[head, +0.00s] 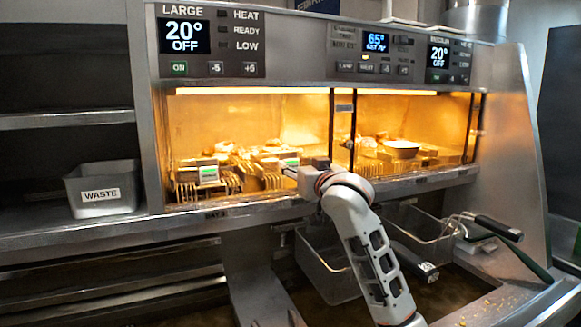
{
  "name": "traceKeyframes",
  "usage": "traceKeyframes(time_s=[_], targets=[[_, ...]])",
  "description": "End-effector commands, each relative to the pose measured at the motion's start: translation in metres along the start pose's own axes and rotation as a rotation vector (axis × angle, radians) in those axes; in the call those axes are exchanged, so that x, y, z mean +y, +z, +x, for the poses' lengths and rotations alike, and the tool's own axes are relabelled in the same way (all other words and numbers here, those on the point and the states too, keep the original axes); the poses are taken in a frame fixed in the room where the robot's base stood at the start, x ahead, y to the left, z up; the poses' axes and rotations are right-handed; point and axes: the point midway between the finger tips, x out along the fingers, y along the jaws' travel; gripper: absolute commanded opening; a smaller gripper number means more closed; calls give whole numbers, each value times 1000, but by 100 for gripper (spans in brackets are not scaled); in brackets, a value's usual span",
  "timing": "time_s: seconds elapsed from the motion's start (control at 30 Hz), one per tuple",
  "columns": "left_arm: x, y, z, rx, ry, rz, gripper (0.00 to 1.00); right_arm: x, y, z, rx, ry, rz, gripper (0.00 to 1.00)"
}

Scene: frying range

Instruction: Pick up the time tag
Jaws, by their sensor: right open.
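Two small tags with white and green faces show in the lit left bay of the warming cabinet. One tag (208,174) stands at the front left on a wire rack. The other tag (291,162) is further right, right at the tip of my right gripper (289,171). I cannot tell which one is the time tag. My right gripper is open and reaches into the bay from the right. Its fingers are small and partly hidden, and I cannot tell whether they touch the tag. My left gripper is not in view.
Wire racks (187,190) and food fill the left bay floor. A divider (343,125) separates the right bay, which holds a white bowl (402,149). A waste bin (102,190) stands left. Fry baskets (328,272) with black handles (498,228) sit below the cabinet.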

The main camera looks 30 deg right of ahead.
Motion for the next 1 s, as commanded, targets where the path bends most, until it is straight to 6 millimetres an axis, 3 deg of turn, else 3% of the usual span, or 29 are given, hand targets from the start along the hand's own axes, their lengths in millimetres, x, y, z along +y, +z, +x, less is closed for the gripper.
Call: traceKeyframes(time_s=[0.33,0.67,0.83,1.0], targets=[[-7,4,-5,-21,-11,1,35,3,-2,44,-1,0,-1,53],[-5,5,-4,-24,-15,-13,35,3,-1,51,0,0,-1,53],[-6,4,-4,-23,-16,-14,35,3,-1,50,0,0,-1,16],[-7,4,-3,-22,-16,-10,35,3,-1,50,0,0,-1,16]])
